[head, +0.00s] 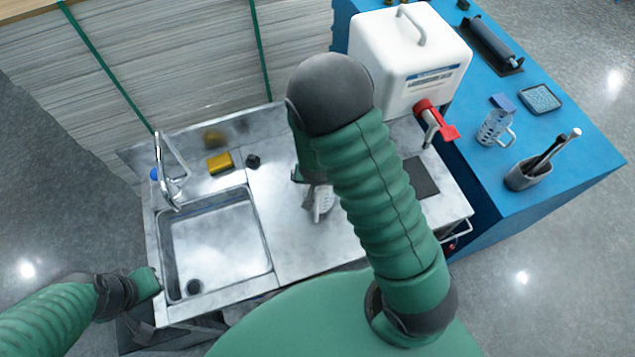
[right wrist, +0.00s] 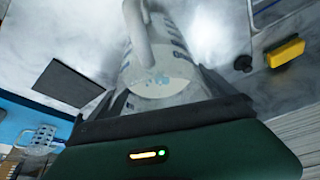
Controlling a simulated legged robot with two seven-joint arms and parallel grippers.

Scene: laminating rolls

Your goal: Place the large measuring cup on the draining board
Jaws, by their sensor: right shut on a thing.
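A clear measuring cup with printed markings (head: 322,204) is in my right gripper (head: 308,180), over the steel surface right of the sink. In the right wrist view the cup (right wrist: 172,45) sits between the two fingers of my right gripper (right wrist: 163,92), its handle facing away. My right arm hides much of it in the head view, and I cannot tell whether its base touches the steel. The bare steel draining board (head: 290,245) lies right of the sink. My left gripper (head: 153,283) is beside the sink's left edge; its fingers are unclear.
The sink (head: 215,240) with its tap (head: 170,175) is at left. A yellow sponge (head: 220,163) and a dark knob (head: 253,161) lie behind. A white tank (head: 408,60) with a red tap stands at back right. Another clear cup (head: 494,127) and a grey holder (head: 528,175) stand on the blue table (head: 570,170).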

